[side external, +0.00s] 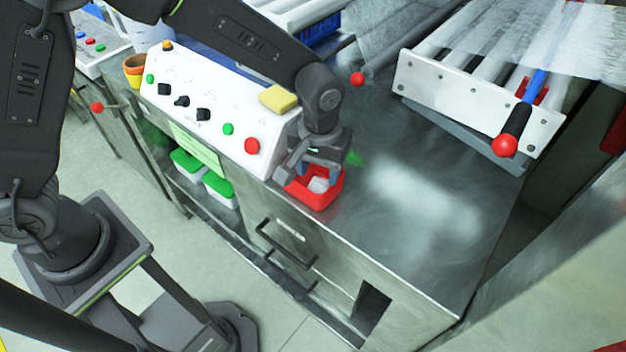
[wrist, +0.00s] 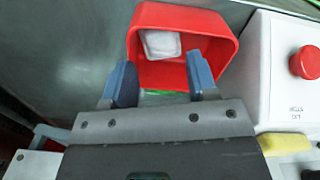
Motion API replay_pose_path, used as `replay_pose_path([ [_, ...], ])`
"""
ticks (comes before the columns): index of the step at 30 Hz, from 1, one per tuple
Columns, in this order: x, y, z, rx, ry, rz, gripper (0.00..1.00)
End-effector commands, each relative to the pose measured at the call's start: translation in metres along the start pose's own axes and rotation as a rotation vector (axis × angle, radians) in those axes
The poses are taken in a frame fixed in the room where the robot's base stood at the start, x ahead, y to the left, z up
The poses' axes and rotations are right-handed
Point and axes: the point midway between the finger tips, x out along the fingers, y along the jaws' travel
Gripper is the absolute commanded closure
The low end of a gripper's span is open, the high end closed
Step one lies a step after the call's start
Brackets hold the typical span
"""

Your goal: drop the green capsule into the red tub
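The red tub (side external: 325,200) stands on the steel counter at the right end of the white control box. In the wrist view the tub (wrist: 228,30) is ahead of the fingers, with a white block (wrist: 160,43) inside; the block (side external: 318,185) also shows in the side view. My gripper (side external: 308,178) points down over the tub. In the wrist view my gripper (wrist: 162,82) has its fingers wide apart and nothing is visibly clamped. A thin green strip (wrist: 156,93) shows low between the fingers; I cannot tell whether it is the green capsule. No whole capsule is visible.
The control box (side external: 215,100) with buttons and a yellow sponge (side external: 278,98) borders the tub. A roller conveyor (side external: 480,95) with a red-knobbed lever (side external: 505,145) stands at the back right. The counter (side external: 420,220) right of the tub is clear.

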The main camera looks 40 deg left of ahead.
Motion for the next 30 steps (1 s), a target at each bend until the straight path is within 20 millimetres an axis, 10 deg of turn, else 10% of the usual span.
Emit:
replay_pose_path([
  [16, -0.011, 0.001, -0.001, 0.0, 0.002, 0.002, 0.3],
  [30, -0.108, 0.0, 0.0, 0.0, 0.003, 0.003, 0.3],
])
